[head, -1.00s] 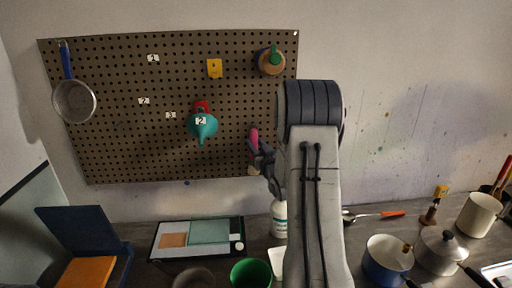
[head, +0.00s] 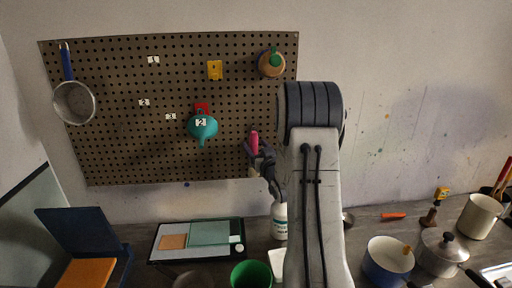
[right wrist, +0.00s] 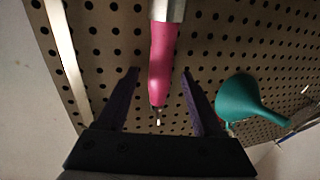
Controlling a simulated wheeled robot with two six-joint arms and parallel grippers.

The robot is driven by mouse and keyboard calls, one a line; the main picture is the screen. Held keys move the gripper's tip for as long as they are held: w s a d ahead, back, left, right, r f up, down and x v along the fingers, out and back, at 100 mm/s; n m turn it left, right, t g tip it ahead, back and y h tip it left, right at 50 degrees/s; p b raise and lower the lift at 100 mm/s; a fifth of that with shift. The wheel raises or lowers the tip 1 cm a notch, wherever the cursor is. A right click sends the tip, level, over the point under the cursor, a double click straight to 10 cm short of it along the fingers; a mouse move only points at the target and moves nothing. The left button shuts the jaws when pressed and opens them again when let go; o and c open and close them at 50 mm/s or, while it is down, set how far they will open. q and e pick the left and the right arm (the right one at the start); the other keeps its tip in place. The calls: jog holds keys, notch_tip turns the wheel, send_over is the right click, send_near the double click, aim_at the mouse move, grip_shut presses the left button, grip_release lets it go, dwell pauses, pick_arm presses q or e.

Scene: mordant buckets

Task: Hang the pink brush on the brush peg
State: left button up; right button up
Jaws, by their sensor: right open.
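The pink brush (head: 254,143) is at the lower right of the pegboard, handle end up, its lower part mostly behind my right gripper (head: 258,152). In the right wrist view its pink handle (right wrist: 162,60) runs down from a metal ferrule at the top edge. A small pale peg tip (right wrist: 158,121) shows at the handle's end, so the brush looks hung there; the exact contact is too small to tell. My right gripper's dark fingers (right wrist: 161,75) are open, one on each side of the handle, with gaps. My left gripper is not in view.
A teal funnel (head: 202,127) hangs left of the brush, also in the right wrist view (right wrist: 245,102). A strainer (head: 74,102) hangs far left, and a round brown item (head: 271,64) hangs above. A white bottle (head: 280,220) stands below the gripper. Pots (head: 389,260) stand at right.

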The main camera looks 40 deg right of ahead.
jog(key=shift+s+a+f, duration=0.1)
jog(key=shift+s+f, duration=0.05)
jog(key=shift+s, duration=0.25)
jog(key=b+v, duration=0.4)
jog(key=v, duration=0.5)
jog(key=w+a+f+n+g+y, duration=0.1)
jog(key=w+a+f+g+y, duration=0.1)
jog(key=a, duration=0.4)
jog(key=w+a+f+n+g+y, duration=0.1)
jog(key=w+a+f, duration=0.1)
jog(key=a, duration=0.4)
jog(key=s+a+f+n+g+y, duration=0.2)
jog(key=s+a+f+g, duration=0.1)
jog(key=a, duration=0.5)
jog(key=s+a+f+n+g+y, duration=0.1)
jog(key=s+a+f+g, duration=0.1)
jog(key=a, duration=0.6)
jog(key=s+a+f+n+g, duration=0.1)
jog(key=s+a+n+g, duration=0.2)
jog(key=s, duration=0.9)
jog(key=s+a+f+n+g, duration=0.1)
jog(key=s+a+n+g, duration=0.2)
jog(key=s+a+g, duration=0.3)
jog(key=s+a, duration=0.3)
jog(key=s, duration=0.4)
jog(key=shift+f+y, duration=0.25)
jog(key=shift+y, duration=0.05)
